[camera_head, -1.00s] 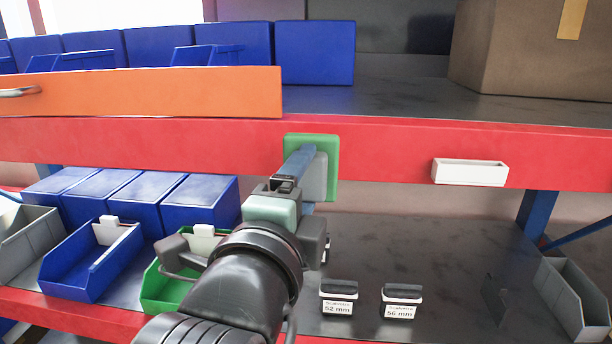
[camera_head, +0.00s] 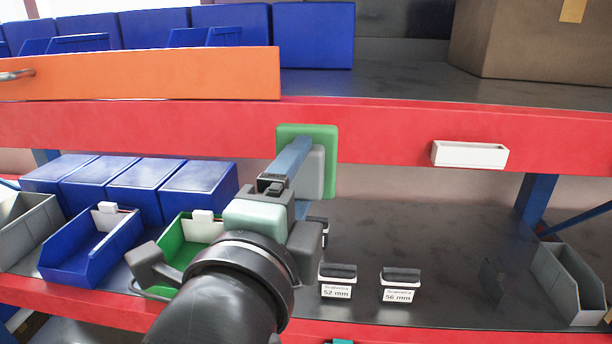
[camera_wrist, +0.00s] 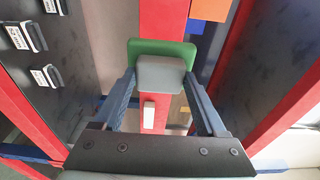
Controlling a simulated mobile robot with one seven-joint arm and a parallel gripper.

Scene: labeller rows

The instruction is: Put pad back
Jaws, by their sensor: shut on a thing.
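My gripper (camera_head: 306,170) is shut on a pad with a square green plate (camera_head: 285,132) and a smaller grey block. In the wrist view my two fingers (camera_wrist: 160,78) grip the grey block (camera_wrist: 159,72) from both sides, with the green plate (camera_wrist: 163,46) beyond it. The green plate faces away from my gripper, in front of the red shelf beam (camera_head: 385,150). I cannot tell whether it touches the beam. A white open-topped holder (camera_head: 470,154) is on the beam to the right of the pad. It also shows in the wrist view (camera_wrist: 149,113).
Small black-topped blocks labelled 52 mm (camera_head: 337,281) and 56 mm (camera_head: 401,286) stand on the lower shelf (camera_head: 445,240). A green bin (camera_head: 181,240), blue bins (camera_head: 90,250) and a grey bin (camera_head: 575,285) are there too. An orange panel (camera_head: 150,75) and a cardboard box (camera_head: 545,45) are above.

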